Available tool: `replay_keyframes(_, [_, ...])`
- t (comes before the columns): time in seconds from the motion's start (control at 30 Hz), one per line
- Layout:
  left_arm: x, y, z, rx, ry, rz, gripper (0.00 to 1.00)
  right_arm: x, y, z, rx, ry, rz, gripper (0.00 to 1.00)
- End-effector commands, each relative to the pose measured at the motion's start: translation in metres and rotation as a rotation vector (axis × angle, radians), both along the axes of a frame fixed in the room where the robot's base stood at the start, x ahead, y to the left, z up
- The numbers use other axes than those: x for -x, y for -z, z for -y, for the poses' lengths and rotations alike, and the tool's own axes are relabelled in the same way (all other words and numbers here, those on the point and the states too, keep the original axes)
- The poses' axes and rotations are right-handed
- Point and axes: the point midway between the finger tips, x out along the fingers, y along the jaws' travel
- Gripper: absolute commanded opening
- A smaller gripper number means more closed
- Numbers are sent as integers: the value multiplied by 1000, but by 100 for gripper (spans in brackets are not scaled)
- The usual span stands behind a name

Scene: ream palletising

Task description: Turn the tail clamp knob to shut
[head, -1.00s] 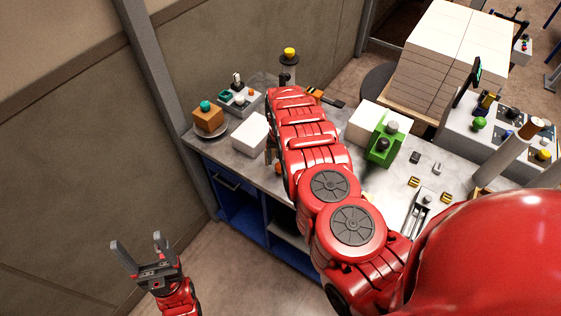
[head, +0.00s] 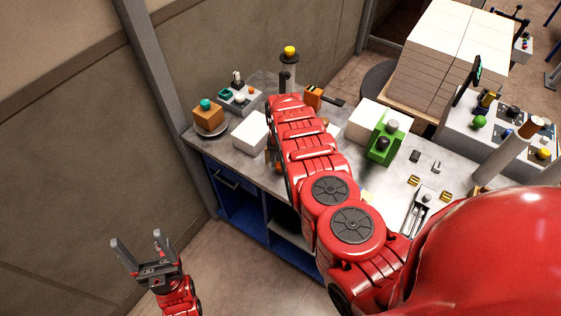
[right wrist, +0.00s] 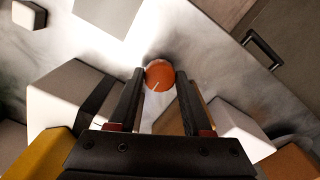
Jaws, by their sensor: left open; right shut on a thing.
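An orange round knob (right wrist: 158,70) with a short pale mark on its face shows in the right wrist view. I take it for the tail clamp knob. My right gripper (right wrist: 160,76) is shut on it, one dark fingertip at each side. The mark slants slightly from upright. In the head view my red right arm hides most of the knob and the gripper. My left gripper (head: 148,252) is open and empty, low at the left, over the floor and away from the bench.
On the bench (head: 228,150) stand a white block (head: 250,132), an orange-brown block with a teal knob (head: 208,118), a post with a yellow top (head: 290,62) and a green fixture (head: 385,145). White boxes flank my fingers in the wrist view.

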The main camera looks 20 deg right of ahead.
Motion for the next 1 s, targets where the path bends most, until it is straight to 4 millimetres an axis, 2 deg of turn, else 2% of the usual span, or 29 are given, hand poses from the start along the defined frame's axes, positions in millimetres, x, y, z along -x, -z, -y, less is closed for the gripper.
replay_keyframes(0.03, [0, 0, 0, 0, 0, 0, 74, 0, 0, 0, 0, 0, 0, 8])
replay_keyframes(0.1, [0, 0, 0, 0, 0, 0, 74, 0, 0, 0, 0, 0, 0, 0])
replay_keyframes(0.47, [0, 6, 0, 0, 0, 0, 74, -1, 1, -1, 0, 56, 1, 0])
replay_keyframes(0.67, [0, 17, 0, 0, 0, 0, 74, 0, 3, -1, -1, 183, -2, 0])
replay_keyframes(1.0, [0, 39, 0, 0, 0, 0, 74, 0, 4, -1, -1, 497, 0, 0])
